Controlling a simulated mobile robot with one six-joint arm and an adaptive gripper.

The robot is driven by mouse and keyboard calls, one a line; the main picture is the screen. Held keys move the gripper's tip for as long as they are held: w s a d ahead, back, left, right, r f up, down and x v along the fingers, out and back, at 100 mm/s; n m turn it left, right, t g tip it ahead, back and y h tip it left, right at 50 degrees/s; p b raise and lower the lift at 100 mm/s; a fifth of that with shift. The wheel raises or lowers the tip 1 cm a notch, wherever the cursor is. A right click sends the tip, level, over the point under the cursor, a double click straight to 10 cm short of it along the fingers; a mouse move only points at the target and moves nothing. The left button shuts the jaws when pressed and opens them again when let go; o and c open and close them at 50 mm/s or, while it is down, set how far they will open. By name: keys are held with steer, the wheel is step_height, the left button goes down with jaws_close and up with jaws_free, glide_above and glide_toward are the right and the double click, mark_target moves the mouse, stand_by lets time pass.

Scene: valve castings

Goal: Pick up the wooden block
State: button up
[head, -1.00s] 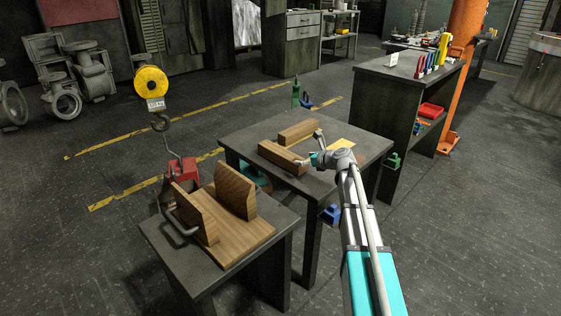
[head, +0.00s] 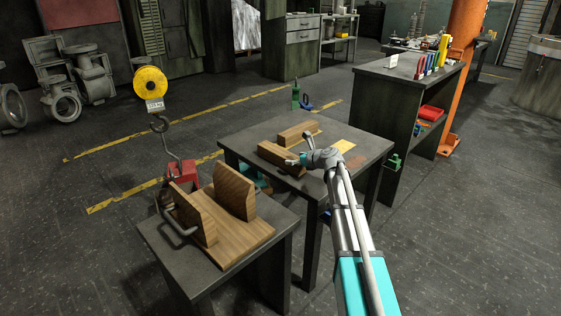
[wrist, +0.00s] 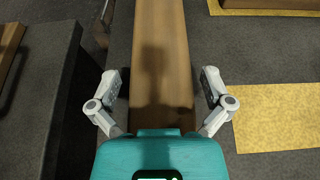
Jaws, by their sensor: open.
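Two long wooden blocks lie side by side on the dark middle table. The nearer wooden block (head: 274,154) runs up the centre of the wrist view (wrist: 160,60), and my gripper's shadow falls on it. My gripper (head: 299,149) is at its right end in the head view. In the wrist view my gripper (wrist: 161,86) is open, with one finger to each side of this block. I cannot tell how high the fingertips are above the table. The farther wooden block (head: 297,132) lies behind, and part of it shows at the wrist view's top right (wrist: 268,4).
A yellow patch (head: 343,146) lies on the table (head: 236,141) right of my gripper. A nearer table (head: 160,243) carries a wooden cradle (head: 246,240). A yellow hoist with a hook (head: 159,123) hangs at left. A workbench (head: 400,72) stands behind right.

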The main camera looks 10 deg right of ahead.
steer(key=shift+w+a+f, duration=0.15)
steer(key=shift+w+a, duration=0.1)
steer(key=shift+w, duration=0.05)
stand_by(0.4)
steer(key=c, duration=1.2)
steer(key=shift+o, duration=0.2)
steer(key=shift+r, duration=0.25)
step_height(320, 180, up, 2)
steer(key=p, duration=0.2)
steer(key=shift+r+p, duration=0.1)
steer(key=shift+p, duration=0.2)
steer(key=s+r+p, duration=0.1)
steer(key=r+p, duration=0.1)
steer(key=s+r+p, duration=0.4)
steer(key=shift+d+r+p, duration=0.3)
steer(key=shift+p, duration=0.05)
steer(key=s+d+r+p, duration=0.1)
steer(key=s+r+p, duration=0.2)
steer(key=s, duration=0.6)
steer(key=shift+r+p, duration=0.35)
steer(key=shift+r, duration=0.05)
